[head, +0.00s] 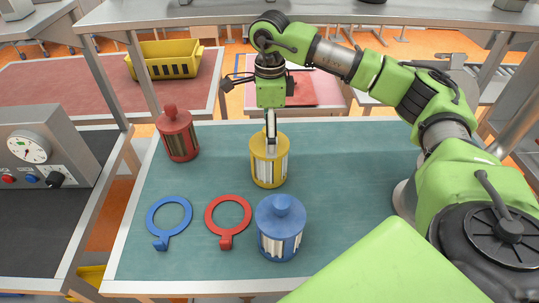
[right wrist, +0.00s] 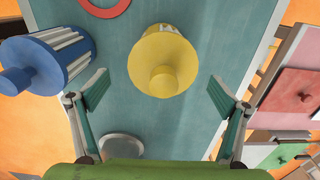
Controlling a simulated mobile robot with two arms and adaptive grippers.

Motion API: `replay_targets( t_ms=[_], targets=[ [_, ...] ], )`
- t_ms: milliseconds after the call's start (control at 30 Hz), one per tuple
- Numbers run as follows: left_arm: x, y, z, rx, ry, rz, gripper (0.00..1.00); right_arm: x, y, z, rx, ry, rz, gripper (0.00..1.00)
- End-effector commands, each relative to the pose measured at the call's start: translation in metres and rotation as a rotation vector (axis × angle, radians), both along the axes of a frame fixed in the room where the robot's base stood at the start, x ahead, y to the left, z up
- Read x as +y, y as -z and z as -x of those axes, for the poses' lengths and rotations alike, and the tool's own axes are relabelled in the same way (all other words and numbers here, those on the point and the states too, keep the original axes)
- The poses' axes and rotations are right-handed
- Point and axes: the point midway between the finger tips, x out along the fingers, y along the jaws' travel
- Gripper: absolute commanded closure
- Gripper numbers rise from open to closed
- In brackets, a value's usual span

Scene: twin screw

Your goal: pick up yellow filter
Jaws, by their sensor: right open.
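The yellow filter (head: 268,168) stands upright near the middle of the teal table, with white pleats showing in its side. My right gripper (head: 271,140) is over it, pointing down, and its fingers overlap the filter's top and hide its knob in the head view. In the right wrist view the yellow filter (right wrist: 163,64) lies centred between the two spread fingers of the gripper (right wrist: 160,92), with clear gaps on both sides. The gripper is open and holds nothing. My left gripper is not in view.
A blue filter (head: 280,230) stands close in front of the yellow one. A red filter (head: 178,136) stands at the back left. A blue ring (head: 150,214) and a red ring (head: 210,222) lie at the front left. The table's right part is clear.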

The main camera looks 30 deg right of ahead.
Motion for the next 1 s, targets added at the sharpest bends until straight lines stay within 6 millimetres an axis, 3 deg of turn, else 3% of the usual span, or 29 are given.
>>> replay_targets(
  t_ms=[167,367,533,767,800,1000],
  targets=[
    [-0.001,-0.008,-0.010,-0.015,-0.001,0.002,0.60,0.000,0.011,0.000,0.001,0.000,0.001,0.08],
    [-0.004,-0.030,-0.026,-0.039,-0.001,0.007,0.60,-0.001,0.036,-0.001,0.004,-0.001,0.000,0.08],
    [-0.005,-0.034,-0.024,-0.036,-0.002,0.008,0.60,-0.001,0.058,-0.002,0.000,-0.001,0.000,0.08],
    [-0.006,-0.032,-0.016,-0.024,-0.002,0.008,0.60,0.000,0.061,-0.002,-0.001,-0.001,0.000,0.08],
    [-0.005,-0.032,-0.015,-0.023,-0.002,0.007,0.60,0.000,0.061,-0.002,-0.001,-0.001,0.000,0.11],
    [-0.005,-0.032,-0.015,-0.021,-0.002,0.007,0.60,0.000,0.061,-0.002,-0.001,-0.001,0.000,0.58]
  ],
)
